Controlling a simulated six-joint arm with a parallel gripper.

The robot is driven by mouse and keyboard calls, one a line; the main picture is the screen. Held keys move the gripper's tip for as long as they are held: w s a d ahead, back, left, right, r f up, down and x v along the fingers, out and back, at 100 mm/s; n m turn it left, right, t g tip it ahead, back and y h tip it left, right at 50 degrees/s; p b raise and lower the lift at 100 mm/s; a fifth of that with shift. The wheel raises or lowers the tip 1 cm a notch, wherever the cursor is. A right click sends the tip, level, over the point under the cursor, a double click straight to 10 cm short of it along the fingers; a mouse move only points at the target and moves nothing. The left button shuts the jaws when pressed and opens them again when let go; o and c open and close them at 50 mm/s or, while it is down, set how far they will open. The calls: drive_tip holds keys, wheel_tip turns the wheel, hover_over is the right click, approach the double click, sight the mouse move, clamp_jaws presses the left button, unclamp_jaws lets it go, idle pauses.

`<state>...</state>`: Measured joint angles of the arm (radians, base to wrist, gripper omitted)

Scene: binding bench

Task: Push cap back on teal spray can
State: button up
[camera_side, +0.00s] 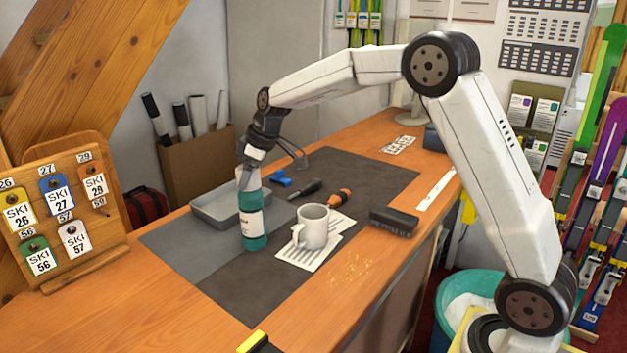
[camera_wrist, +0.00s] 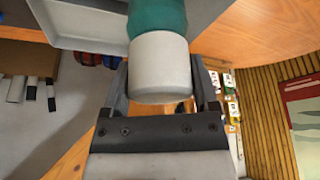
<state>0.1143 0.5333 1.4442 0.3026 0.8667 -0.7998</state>
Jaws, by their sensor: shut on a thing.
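The teal spray can (camera_side: 251,228) stands upright on the dark mat in the side view, with a pale label band around it. Its whitish cap (camera_side: 249,181) is at the can's top, just below my gripper (camera_side: 249,165). In the wrist view, my gripper (camera_wrist: 160,82) has one finger on each side of the cap (camera_wrist: 160,58) and is shut on it. The teal can (camera_wrist: 157,15) adjoins the cap's far end there, in line with it. No gap shows between cap and can, but how far the cap is seated cannot be told.
A grey tray (camera_side: 213,217) is just left of the can. A white mug (camera_side: 313,228) on papers stands close on the right. The mat's front (camera_side: 250,295) is clear.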

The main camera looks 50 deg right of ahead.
idle(0.4)
drive_tip(key=o, duration=1)
drive_tip(key=shift+o, duration=0.2)
drive_tip(key=shift+r, duration=0.2)
drive_tip(key=shift+r, duration=3.25)
clamp_jaws()
